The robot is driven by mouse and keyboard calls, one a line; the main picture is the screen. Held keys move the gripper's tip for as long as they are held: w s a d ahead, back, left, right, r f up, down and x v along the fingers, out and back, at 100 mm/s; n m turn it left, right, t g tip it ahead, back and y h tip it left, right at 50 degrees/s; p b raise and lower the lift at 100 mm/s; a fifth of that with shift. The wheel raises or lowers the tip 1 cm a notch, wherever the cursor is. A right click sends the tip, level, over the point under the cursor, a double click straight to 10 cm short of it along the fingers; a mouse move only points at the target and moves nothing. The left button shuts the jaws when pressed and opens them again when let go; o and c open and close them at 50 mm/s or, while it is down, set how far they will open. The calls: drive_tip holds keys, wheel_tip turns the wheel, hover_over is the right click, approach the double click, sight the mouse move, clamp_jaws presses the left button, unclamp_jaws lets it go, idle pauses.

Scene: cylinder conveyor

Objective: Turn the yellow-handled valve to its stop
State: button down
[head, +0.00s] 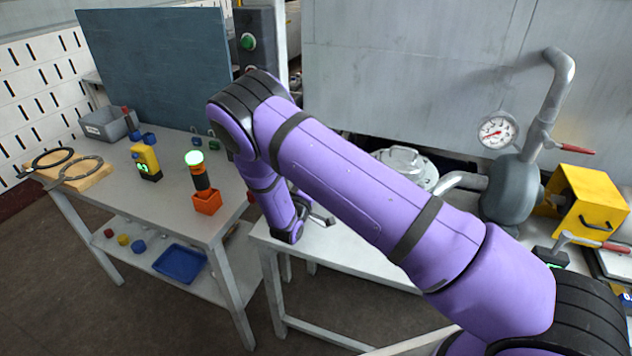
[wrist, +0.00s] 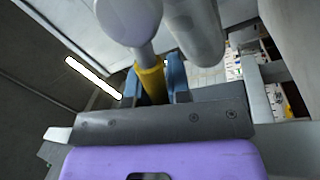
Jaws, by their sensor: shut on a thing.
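In the wrist view, the yellow handle (wrist: 151,84) of the valve stands between the two blue fingers of my gripper (wrist: 154,82). My gripper is shut on it. A rounded pale grey part (wrist: 130,18) sits at the handle's far end and may belong to the valve; a thick grey pipe-like part (wrist: 195,32) runs beside it. In the head view, my purple arm reaches across the middle, and I cannot make out the yellow handle or the grip on it. How far the valve is turned cannot be told.
In the head view, a grey pump-like body with pipes (head: 508,190), a dial gauge (head: 496,130) and a red lever (head: 577,149) stand at right. A yellow box (head: 590,206) is beside them. The left table (head: 125,195) holds a yellow device (head: 146,160) and a green-lit beacon (head: 195,159).

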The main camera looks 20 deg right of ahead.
drive_tip(key=shift+f, duration=0.1)
idle(0.3)
drive_tip(key=c, duration=1.1)
unclamp_jaws()
drive_tip(key=v, duration=1.1)
